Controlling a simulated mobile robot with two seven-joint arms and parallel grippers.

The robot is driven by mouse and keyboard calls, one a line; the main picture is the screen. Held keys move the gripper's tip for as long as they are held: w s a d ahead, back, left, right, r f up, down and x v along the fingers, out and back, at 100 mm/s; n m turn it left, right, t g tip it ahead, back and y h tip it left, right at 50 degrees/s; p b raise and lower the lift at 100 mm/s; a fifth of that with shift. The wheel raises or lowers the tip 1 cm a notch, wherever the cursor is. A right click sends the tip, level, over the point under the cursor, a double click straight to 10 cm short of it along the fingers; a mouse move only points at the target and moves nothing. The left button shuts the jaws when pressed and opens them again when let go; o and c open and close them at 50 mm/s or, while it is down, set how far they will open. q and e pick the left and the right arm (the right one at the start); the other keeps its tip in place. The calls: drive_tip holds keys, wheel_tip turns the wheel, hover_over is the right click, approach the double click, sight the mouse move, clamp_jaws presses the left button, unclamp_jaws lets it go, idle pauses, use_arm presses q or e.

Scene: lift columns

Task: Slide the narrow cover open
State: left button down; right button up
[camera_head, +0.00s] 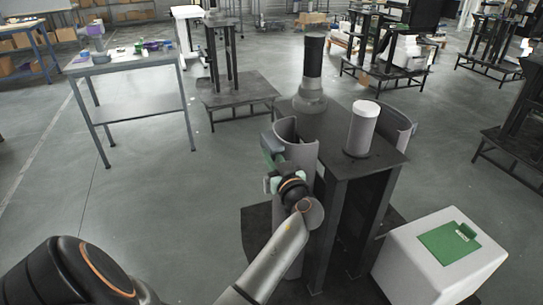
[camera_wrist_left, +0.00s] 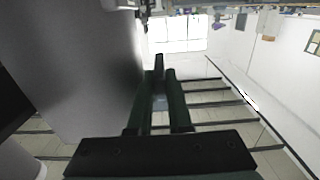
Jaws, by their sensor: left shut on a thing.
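A grey curved cover (camera_head: 303,152) stands upright at the left side of the dark lift column frame (camera_head: 335,125). A second grey curved cover (camera_head: 402,128) stands at the frame's right side; I cannot tell for sure which is the narrow one. My left gripper (camera_head: 270,160) is at the outer left side of the left cover. In the left wrist view, its green fingers (camera_wrist_left: 160,90) are shut on a dark upright bar (camera_wrist_left: 158,66), apparently the cover's handle. The cover's grey surface (camera_wrist_left: 85,65) fills the left there. My right gripper is not in view.
A white cylinder (camera_head: 362,128) and a dark post (camera_head: 313,65) stand on the frame's top. A white box (camera_head: 405,265) with a green top patch is at the right front. A grey table (camera_head: 135,62) stands at the back left. Floor left of the frame is clear.

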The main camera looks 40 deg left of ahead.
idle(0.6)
use_arm(q)
drive_tip(key=shift+s+a, duration=0.1)
drive_tip(key=shift+s, duration=0.05)
drive_tip(key=s+a, duration=0.3)
drive_tip(key=s, duration=0.3)
drive_tip(key=shift+b, duration=0.4)
drive_tip(key=shift+a, duration=0.1)
drive_tip(key=c, duration=1.1)
unclamp_jaws()
